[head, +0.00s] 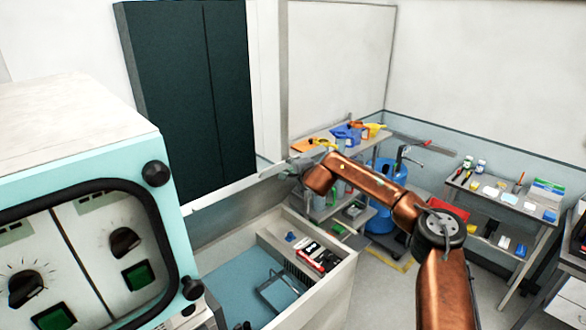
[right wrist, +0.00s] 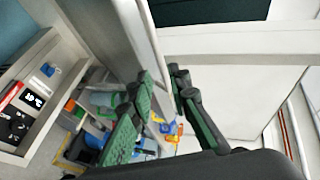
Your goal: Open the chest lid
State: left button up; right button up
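The chest (head: 333,292) stands open at the bottom middle of the head view, with a blue inside floor and a wire piece in it. The white edge of the panel (right wrist: 145,50) runs down between the fingertips; contact is unclear. My left gripper is not visible.
A pale blue control box (head: 90,200) with knobs blocks the left foreground. A shelf (head: 340,142) with coloured tools stands behind the chest. A workbench (head: 505,200) with small items is on the right. A blue tank (head: 385,190) stands between them.

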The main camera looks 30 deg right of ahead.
jog(key=shift+v, duration=1.05)
